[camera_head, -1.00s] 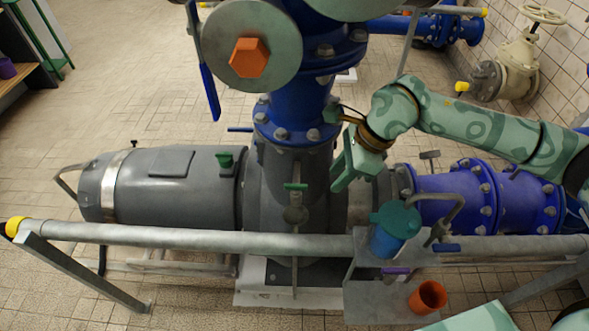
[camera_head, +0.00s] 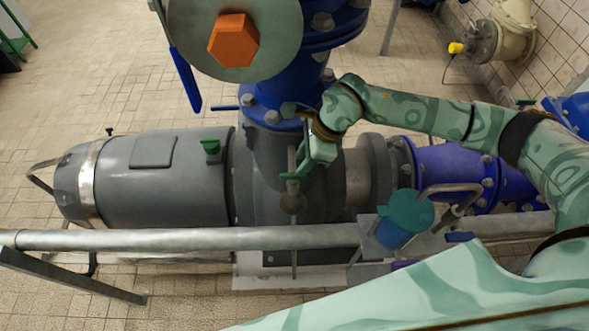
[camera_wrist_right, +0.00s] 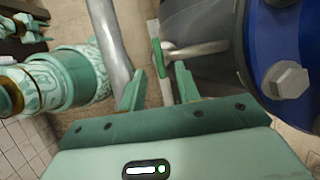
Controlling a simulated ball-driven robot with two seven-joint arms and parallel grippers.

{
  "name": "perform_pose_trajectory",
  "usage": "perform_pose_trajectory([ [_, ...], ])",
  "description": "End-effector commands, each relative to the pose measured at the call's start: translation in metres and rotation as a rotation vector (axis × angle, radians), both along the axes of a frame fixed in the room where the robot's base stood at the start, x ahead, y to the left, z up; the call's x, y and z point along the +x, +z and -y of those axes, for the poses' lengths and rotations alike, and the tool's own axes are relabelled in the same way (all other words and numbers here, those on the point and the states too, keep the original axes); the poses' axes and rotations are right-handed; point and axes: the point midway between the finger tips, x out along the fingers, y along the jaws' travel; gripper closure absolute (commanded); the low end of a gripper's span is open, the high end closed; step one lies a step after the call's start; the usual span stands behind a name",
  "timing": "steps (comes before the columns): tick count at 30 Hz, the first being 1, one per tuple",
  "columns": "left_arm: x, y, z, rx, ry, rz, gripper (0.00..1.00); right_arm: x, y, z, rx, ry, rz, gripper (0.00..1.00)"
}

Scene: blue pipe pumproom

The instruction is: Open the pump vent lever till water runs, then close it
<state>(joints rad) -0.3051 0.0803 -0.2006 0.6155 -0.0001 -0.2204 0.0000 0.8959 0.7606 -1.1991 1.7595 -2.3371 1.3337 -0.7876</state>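The pump (camera_head: 170,175) is a large grey body lying behind a grey rail. The vent lever (camera_head: 291,177) is a small green handle on a thin metal fitting at the pump's front, with a narrow tube running down. My right gripper (camera_head: 303,173) is right beside the lever in the head view. In the right wrist view the lever's green handle (camera_wrist_right: 157,58) lies just beyond and between the two spread fingertips (camera_wrist_right: 158,85), seemingly untouched. The metal stem runs right from it. No running water shows.
The grey rail (camera_head: 180,239) crosses in front of the pump. A blue container with a teal top (camera_head: 405,212) stands right of the lever. A blue-handled lever (camera_head: 185,80) hangs above the pump. A large blue flange (camera_wrist_right: 290,50) is close on the right in the wrist view.

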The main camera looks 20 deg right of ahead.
Motion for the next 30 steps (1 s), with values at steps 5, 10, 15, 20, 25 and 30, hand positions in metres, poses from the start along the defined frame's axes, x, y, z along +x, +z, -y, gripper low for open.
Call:
perform_pose_trajectory([
  [5, 0.003, -0.009, 0.0, -0.001, 0.0, 0.003, 0.51, 0.003, -0.033, -0.013, 0.001, 0.0, -0.003, 0.67],
  [10, 0.003, -0.011, 0.001, -0.001, 0.0, 0.003, 0.51, 0.005, -0.045, -0.018, 0.0, 0.001, 0.0, 0.67],
  [15, 0.004, -0.011, 0.001, -0.001, 0.001, 0.004, 0.51, 0.006, -0.047, -0.019, 0.0, 0.001, 0.001, 0.67],
  [20, 0.004, -0.011, 0.001, -0.001, 0.001, 0.004, 0.51, 0.006, -0.047, -0.019, 0.0, 0.001, 0.001, 0.73],
  [25, 0.004, -0.011, 0.001, -0.001, 0.001, 0.004, 0.51, 0.005, -0.047, -0.019, 0.0, 0.001, 0.001, 1.0],
  [30, 0.004, -0.011, 0.001, -0.001, 0.001, 0.004, 0.51, 0.006, -0.047, -0.019, 0.0, 0.005, 0.001, 1.0],
])
